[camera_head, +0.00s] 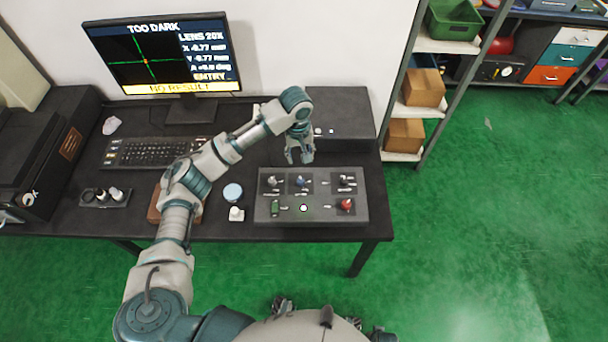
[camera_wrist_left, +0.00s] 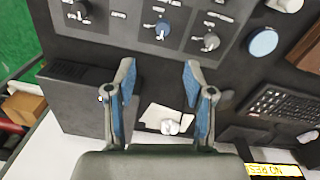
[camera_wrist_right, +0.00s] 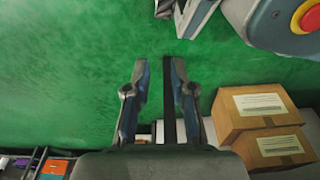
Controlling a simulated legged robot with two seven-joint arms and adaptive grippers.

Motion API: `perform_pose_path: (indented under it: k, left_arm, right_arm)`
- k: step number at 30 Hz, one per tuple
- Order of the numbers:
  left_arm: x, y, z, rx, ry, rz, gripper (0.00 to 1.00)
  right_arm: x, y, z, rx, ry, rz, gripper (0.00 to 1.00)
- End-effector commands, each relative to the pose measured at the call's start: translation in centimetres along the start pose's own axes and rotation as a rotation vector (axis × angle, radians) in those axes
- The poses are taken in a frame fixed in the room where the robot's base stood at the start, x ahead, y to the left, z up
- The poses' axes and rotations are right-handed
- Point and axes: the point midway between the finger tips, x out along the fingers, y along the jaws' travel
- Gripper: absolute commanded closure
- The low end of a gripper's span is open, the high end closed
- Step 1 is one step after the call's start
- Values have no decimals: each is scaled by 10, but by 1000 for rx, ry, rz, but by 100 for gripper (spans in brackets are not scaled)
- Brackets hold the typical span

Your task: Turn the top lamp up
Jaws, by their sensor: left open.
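The control panel (camera_head: 311,217) lies on the desk. In front are a green switch (camera_head: 275,208), a white button (camera_head: 303,208) and a red knob (camera_head: 346,204). My left gripper (camera_head: 300,156) is open and empty just behind the panel's back edge. My right gripper (camera_wrist_right: 159,64) is open and empty over green floor.
The monitor (camera_head: 160,60) reads "TOO DARK" and "NO RESULT". A dark box (camera_head: 345,115) stands behind the panel. A blue-lidded round thing (camera_head: 233,191) and a small white piece (camera_head: 236,214) are left of the panel. Cardboard boxes (camera_wrist_right: 255,112) show in the right wrist view.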

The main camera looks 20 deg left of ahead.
Motion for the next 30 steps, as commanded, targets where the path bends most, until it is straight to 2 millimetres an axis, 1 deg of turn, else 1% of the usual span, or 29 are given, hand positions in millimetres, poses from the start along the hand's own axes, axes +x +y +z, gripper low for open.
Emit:
perform_pose_path:
  k: [1,6,12,15,18,21,30]
  left_arm:
    - [16,-2,-1,-2,-4,-3,47]
    - [59,-1,-3,-2,-6,-4,47]
    - [103,2,0,0,-3,-5,47]
    - [120,3,1,0,-1,-6,47]
    - [133,4,0,0,0,-5,47]
    - [140,2,-1,0,0,-4,47]
    - [144,0,-2,0,-1,0,47]
  right_arm:
    - [-4,-3,-7,2,14,-1,76]
    - [-17,-2,-21,4,21,-1,76]
    - [-35,1,-34,7,32,-2,76]
    - [-43,2,-38,8,35,-4,76]
    - [-50,3,-42,9,37,-4,76]
    - [-55,2,-44,9,37,-1,76]
    - [-58,1,-46,10,38,-1,76]
